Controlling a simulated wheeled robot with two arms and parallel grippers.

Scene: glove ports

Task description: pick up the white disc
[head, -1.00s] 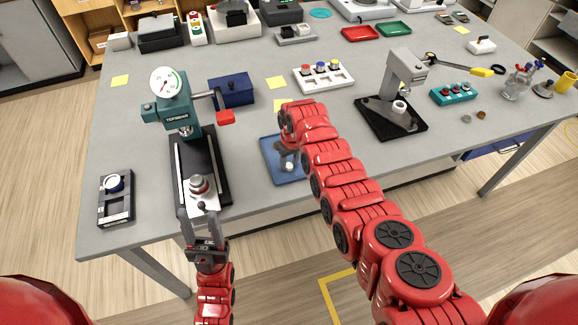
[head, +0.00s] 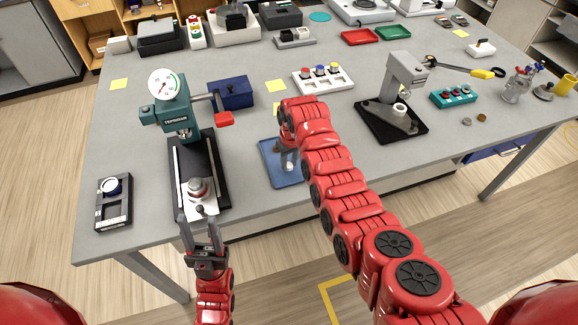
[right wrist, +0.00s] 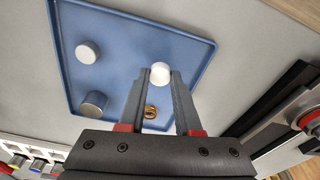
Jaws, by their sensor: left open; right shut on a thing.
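My right gripper (right wrist: 160,88) is shut on a small bright white disc (right wrist: 160,72), held between its fingertips over the blue tray (right wrist: 190,42). Whether the disc touches the tray I cannot tell. In the head view, the right gripper reaches down over the blue tray (head: 270,176), largely hidden by my own wrist. A second, off-white disc (right wrist: 87,52) lies in the tray, beside a grey metal cylinder (right wrist: 94,103) and a small brass ring (right wrist: 150,112). My left gripper (head: 199,214) is open and empty at the front end of the teal press's base.
The teal press (head: 178,108) with a silver knob (head: 197,188) on its base stands left of the tray. A dark fixture (head: 113,202) sits at the left edge. A button block (head: 323,79) and a grey stand (head: 402,75) are behind and right. Bare table lies between.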

